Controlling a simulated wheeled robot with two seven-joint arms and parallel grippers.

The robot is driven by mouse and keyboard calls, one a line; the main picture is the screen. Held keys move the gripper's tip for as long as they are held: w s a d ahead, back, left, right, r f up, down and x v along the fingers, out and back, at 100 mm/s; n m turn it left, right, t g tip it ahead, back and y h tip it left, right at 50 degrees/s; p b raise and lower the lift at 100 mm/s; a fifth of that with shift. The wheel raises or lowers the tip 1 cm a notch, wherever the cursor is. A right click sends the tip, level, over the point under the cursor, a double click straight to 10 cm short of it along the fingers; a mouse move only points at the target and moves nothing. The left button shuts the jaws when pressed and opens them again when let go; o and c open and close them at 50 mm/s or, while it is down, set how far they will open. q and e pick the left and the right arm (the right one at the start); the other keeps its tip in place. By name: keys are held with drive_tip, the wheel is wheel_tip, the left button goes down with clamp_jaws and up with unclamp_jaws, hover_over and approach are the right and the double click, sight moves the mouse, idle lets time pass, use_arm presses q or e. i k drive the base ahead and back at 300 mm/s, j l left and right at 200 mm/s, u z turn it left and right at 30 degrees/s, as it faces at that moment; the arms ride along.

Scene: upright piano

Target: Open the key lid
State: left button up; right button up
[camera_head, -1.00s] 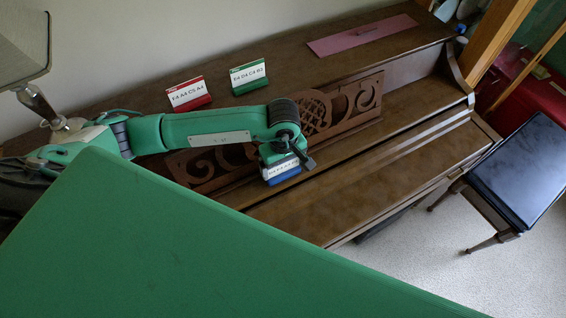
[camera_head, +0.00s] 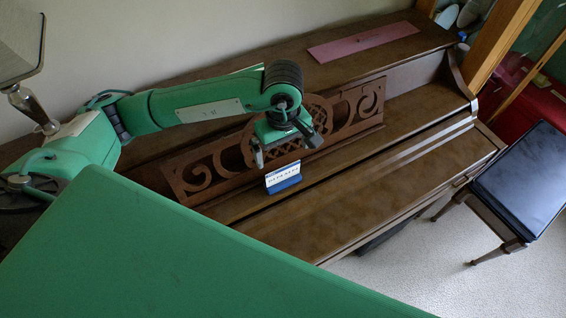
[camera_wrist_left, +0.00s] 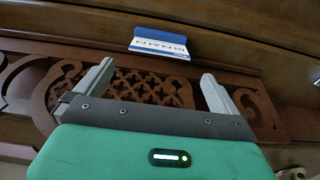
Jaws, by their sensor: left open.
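The piano's key lid (camera_head: 370,185) is a long brown panel along the front of the upright piano in the head view. It looks shut, and no keys show. My left gripper (camera_head: 286,150) hangs in front of the carved music desk (camera_head: 350,105), above and behind the lid. It is open and nothing is between its fingers. In the left wrist view my left gripper (camera_wrist_left: 158,75) has its two fingers spread, with the carved lattice (camera_wrist_left: 145,88) showing between them. My right gripper is not in view.
A card in a blue holder (camera_head: 283,178) stands on the ledge just in front of my left gripper, near the lid's back edge. A pink strip (camera_head: 365,38) lies on the piano top. A black-topped bench (camera_head: 535,178) stands at the right. The lid's surface is clear.

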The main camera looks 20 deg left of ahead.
sight(315, 225)
drive_tip(key=k+l, duration=0.3)
drive_tip(key=k, duration=0.15)
drive_tip(key=k+l, duration=0.25)
drive_tip(key=k, duration=0.25)
drive_tip(key=k+l, duration=0.3)
drive_tip(key=k, duration=0.15)
